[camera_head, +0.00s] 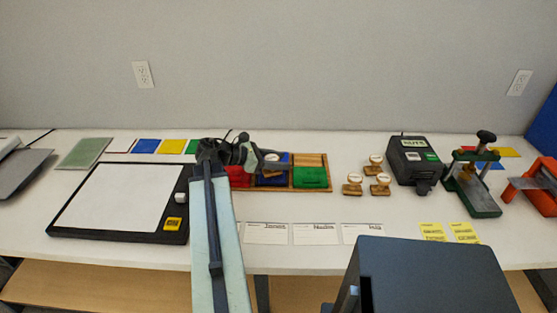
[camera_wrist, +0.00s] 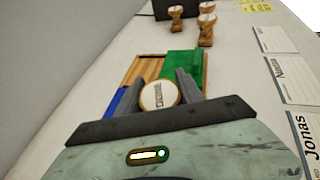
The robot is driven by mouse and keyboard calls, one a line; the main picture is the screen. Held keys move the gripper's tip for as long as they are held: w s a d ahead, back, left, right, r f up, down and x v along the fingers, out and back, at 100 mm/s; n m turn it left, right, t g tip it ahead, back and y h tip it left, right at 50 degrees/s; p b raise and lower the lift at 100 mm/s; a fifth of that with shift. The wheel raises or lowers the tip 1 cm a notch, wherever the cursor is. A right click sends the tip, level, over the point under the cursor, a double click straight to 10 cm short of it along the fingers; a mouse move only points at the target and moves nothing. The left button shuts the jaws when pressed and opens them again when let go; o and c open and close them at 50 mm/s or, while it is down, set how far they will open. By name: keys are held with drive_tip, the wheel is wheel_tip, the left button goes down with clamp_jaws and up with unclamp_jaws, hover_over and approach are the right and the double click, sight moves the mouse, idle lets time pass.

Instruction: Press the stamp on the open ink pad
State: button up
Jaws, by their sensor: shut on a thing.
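My gripper (camera_head: 264,161) is shut on a stamp (camera_wrist: 158,95) with a round, pale, labelled top. The stamp top shows between the two fingers in the wrist view; its lower end is hidden. In the head view the gripper is over the middle of a wooden tray (camera_head: 321,160) with red (camera_head: 240,179), blue (camera_head: 284,161) and green (camera_head: 311,178) ink pads. The held stamp is over the blue section, which shows blue and a dark area in front. I cannot tell whether the stamp touches the pad. The green pad is right of the gripper.
Several stamps (camera_head: 380,185) stand right of the tray, near a black box (camera_head: 412,158) and a green press (camera_head: 474,185). Name cards (camera_head: 316,234) lie in front. A black-framed white board (camera_head: 115,200) lies left. White table is bare between tray and cards.

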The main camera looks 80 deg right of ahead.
drive_tip(key=shift+f+b, duration=0.6)
drive_tip(key=shift+b, duration=0.05)
idle(0.8)
drive_tip(key=shift+r, duration=0.1)
wheel_tip(320, 180, up, 5)
drive_tip(key=p, duration=0.5)
idle(0.4)
